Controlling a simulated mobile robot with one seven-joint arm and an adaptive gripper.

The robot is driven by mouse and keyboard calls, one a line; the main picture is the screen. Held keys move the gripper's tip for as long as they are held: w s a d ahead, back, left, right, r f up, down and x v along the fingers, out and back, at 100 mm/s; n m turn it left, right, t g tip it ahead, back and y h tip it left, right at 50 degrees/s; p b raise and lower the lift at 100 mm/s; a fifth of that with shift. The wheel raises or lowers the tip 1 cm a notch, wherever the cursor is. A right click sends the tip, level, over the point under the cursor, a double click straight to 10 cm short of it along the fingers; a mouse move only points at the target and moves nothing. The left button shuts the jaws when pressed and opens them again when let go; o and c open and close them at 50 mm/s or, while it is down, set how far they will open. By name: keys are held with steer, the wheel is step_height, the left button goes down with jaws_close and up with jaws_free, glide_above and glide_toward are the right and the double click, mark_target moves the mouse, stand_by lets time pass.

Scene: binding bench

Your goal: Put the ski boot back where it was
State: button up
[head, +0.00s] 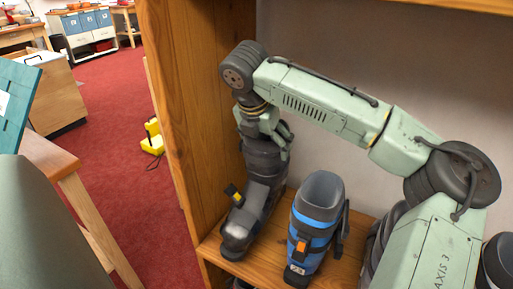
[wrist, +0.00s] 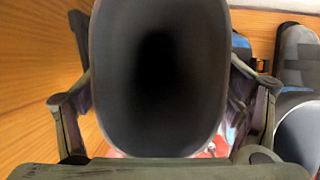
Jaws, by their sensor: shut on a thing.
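A dark grey ski boot (head: 256,195) with a yellow-tipped buckle is upright at the left end of the wooden shelf (head: 262,263), close to the side panel. Its toe points toward the shelf's front edge. My gripper (head: 265,128) is shut on the boot's upper cuff from above. In the wrist view the boot's dark open top (wrist: 158,75) fills the space between the two fingers. I cannot tell whether its sole touches the shelf. The gripper's fingers are partly hidden in the head view.
A blue and grey boot (head: 317,225) with an orange buckle and a number tag stands just right of the held boot. More dark boots (head: 498,262) stand further right, partly behind my arm. The wooden side panel (head: 190,110) is close on the left. A yellow object (head: 152,138) is on the red floor.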

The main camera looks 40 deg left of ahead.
steer(key=shift+p+x, duration=0.4)
steer(key=shift+x, duration=1.4)
steer(key=o, duration=1.8)
steer(key=shift+f, duration=0.1)
steer(key=b+v, duration=0.1)
steer(key=v, duration=1.1)
steer(key=shift+s+d, duration=0.1)
steer(key=shift+s, duration=0.1)
